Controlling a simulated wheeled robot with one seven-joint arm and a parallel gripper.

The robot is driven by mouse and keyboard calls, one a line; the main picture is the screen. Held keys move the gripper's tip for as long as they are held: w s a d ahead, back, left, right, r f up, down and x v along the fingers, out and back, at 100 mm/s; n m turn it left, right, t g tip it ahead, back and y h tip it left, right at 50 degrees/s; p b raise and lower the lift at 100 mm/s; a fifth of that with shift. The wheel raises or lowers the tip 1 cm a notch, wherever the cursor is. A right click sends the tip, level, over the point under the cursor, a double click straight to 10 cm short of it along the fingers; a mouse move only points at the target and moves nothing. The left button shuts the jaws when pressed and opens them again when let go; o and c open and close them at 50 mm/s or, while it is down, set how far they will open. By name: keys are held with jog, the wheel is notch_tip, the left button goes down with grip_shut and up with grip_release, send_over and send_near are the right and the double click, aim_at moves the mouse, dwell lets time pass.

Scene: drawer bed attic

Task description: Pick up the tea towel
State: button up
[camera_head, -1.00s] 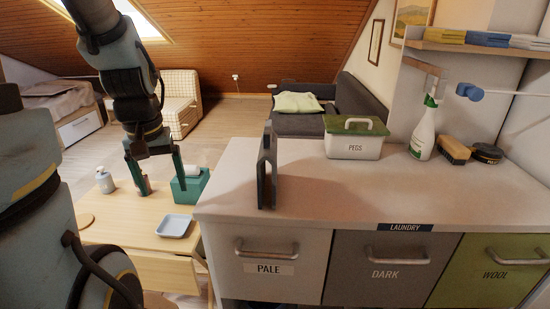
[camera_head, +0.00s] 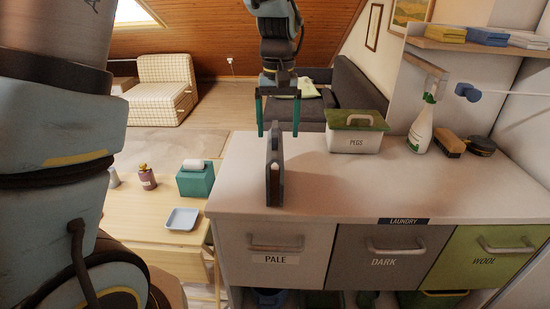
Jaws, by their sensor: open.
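No cloth in view is marked as the tea towel. Folded cloths in yellow (camera_head: 453,33), blue (camera_head: 488,38) and pale grey (camera_head: 527,42) lie on the wall shelf at upper right, and I cannot tell whether one is the tea towel. My gripper (camera_head: 278,131) points down, open, its two teal fingers apart with nothing seen between them. In the picture it lies just above a dark upright holder (camera_head: 273,180) on the counter, with something pale in its slot. The gripper is well left of the shelf.
The counter (camera_head: 340,192) carries a PEGS box (camera_head: 356,133), a spray bottle (camera_head: 421,125), a brush (camera_head: 448,143) and a dark round tin (camera_head: 481,145). The lower wooden table at left holds a tissue box (camera_head: 196,179), a bottle (camera_head: 147,177) and a blue tray (camera_head: 182,219).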

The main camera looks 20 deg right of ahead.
jog(key=shift+w+a+f+p, duration=0.15)
jog(key=shift+f+p, duration=0.4)
jog(key=shift+f, duration=0.95)
jog(key=shift+w+a+f+p, duration=0.15)
jog(key=shift+f+p, duration=0.4)
jog(key=shift+f, duration=0.95)
jog(key=shift+c, duration=0.3)
grip_shut()
